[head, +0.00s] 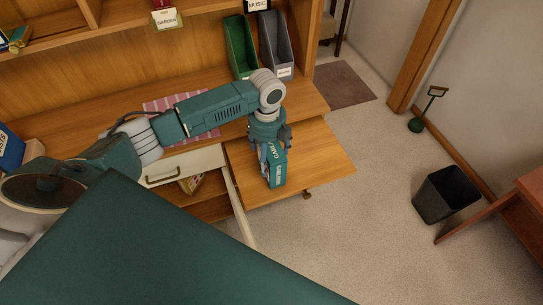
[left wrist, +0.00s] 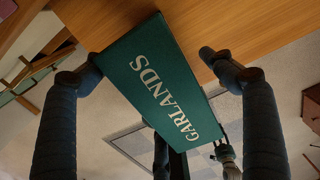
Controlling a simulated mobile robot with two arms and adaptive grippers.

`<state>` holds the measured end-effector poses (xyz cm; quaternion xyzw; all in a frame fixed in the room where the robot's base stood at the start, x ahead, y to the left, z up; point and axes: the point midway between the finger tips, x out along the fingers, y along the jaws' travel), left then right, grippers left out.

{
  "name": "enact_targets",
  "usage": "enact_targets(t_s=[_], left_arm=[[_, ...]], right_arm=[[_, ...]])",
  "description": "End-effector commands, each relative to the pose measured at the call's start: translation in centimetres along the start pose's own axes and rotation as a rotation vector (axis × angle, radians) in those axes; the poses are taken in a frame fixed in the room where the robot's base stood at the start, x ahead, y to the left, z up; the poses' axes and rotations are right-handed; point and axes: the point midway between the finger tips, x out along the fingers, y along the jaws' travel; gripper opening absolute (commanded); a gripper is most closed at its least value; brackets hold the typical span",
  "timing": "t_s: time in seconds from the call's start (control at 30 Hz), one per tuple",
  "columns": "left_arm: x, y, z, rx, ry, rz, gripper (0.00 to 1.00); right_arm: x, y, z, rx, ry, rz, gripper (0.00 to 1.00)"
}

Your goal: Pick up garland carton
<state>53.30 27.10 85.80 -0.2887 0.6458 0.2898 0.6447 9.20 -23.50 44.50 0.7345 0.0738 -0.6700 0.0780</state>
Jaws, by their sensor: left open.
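The garland carton is a dark green box with "GARLANDS" in white letters. In the head view the carton (head: 278,170) stands on the wooden leaf at the front of the desk. My left gripper (head: 272,150) is right at it, reaching down from above, and partly hides it. In the left wrist view the carton (left wrist: 155,80) lies between the two dark fingers of my left gripper (left wrist: 148,65). The fingers are open. The left fingertip is close to the carton's edge; there is a visible gap at the right fingertip. My right gripper is not in view.
Green and grey file holders (head: 240,48) stand behind on the desk. A pink striped cloth (head: 165,104) lies under my left arm. An open drawer (head: 185,165) is left of the leaf. A black bin (head: 446,193) stands on open carpet at right.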

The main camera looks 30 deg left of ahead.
Motion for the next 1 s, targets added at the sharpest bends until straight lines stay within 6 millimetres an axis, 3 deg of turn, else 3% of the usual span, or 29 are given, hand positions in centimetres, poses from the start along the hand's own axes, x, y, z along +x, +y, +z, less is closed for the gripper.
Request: enact_targets(t_s=[0.3,0.6,1.0], left_arm=[[0.84,0.0,-0.01,0.001,-0.001,0.0,0.83],[0.79,0.0,0.0,0.001,-0.001,-0.001,0.26],[-0.06,-0.12,0.08,0.001,-0.002,-0.005,0.24]], right_arm=[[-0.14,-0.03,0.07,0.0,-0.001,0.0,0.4],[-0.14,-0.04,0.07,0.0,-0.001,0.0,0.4],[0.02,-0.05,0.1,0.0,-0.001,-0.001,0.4]])
